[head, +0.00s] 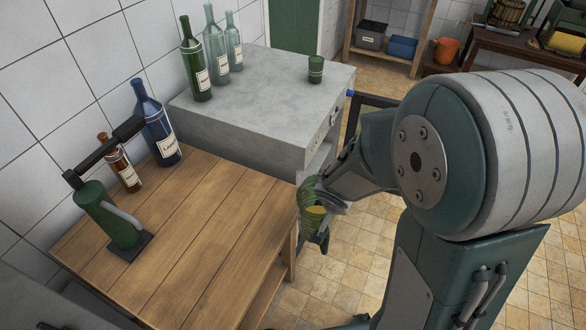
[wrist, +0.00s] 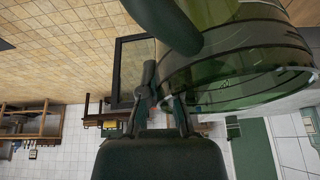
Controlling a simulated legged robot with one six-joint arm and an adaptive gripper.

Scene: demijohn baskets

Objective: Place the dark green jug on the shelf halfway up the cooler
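The dark green jug (head: 307,196) is ribbed, see-through glass, held off the floor between the wooden table and the cooler; my gripper hides part of it. My gripper (head: 325,207) is at its side and appears shut on it. In the wrist view the jug's (wrist: 240,75) round glass body fills the upper right, and my gripper's fingers (wrist: 165,105) meet its near edge. Exactly which part they grip is unclear. The cooler (head: 240,135) is a grey block behind the table. Its front faces right, and a narrow part of its open side shows below the top; the halfway shelf is mostly hidden.
The wooden table (head: 190,250) carries a green lever tool (head: 105,215), a brown bottle and a blue bottle (head: 155,120). Several bottles and a green cup (head: 316,68) stand on the cooler. A dark-framed panel (head: 375,101) stands out by the cooler's front. Tiled floor is open beyond.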

